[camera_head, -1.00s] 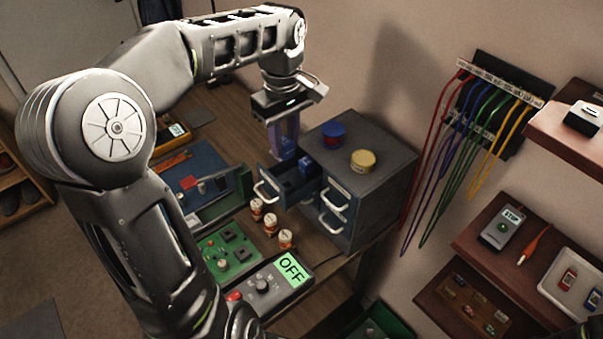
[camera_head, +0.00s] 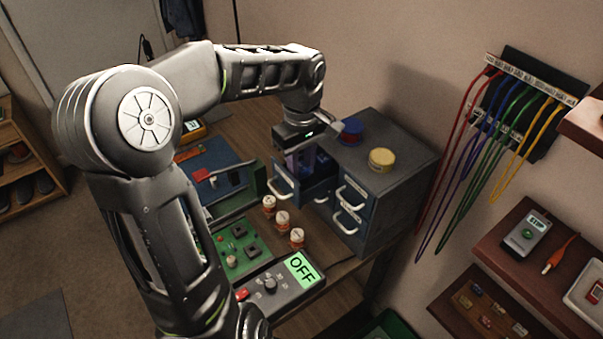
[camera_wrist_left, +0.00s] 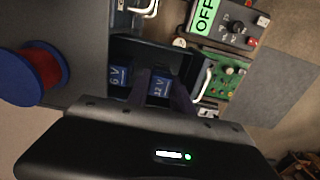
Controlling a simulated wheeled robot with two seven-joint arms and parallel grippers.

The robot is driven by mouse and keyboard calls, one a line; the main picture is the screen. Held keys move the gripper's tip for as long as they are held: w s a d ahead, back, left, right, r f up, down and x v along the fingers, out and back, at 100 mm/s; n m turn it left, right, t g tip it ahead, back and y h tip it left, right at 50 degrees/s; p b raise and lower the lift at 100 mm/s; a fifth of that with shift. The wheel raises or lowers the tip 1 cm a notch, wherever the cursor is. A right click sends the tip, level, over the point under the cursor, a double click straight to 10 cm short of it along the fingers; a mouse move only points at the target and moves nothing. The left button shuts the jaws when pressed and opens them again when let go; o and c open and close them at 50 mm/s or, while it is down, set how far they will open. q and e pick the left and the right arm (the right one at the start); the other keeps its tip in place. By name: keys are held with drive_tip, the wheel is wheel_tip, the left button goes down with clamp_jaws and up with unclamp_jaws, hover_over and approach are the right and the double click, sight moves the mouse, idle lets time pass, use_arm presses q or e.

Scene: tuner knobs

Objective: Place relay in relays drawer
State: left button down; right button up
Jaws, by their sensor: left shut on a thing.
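A small grey-blue cabinet has its upper left drawer (camera_head: 285,182) pulled open, its white handle facing out. My left gripper (camera_head: 299,167) points down into this drawer, its fingers partly hidden by the drawer walls. In the left wrist view my left gripper (camera_wrist_left: 160,88) is shut on a blue relay marked 12 V (camera_wrist_left: 159,88), low over or in the drawer; I cannot tell whether it touches the floor. A second blue relay marked 6 V (camera_wrist_left: 118,75) sits beside it in the drawer. My right gripper is not in view.
A blue spool (camera_head: 350,130) and a yellow spool (camera_head: 382,160) stand on the cabinet top (camera_head: 405,175). Several small orange-and-white jars (camera_head: 283,219) stand before the drawer. A grey meter reading OFF (camera_head: 275,284) and a green circuit board (camera_head: 238,248) lie nearer. Coloured cables hang right.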

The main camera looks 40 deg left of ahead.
use_arm(q)
drive_tip(key=shift+f, duration=0.25)
drive_tip(key=shift+f, duration=0.2)
drive_tip(key=c, duration=1.4)
unclamp_jaws()
drive_tip(key=shift+r, duration=0.1)
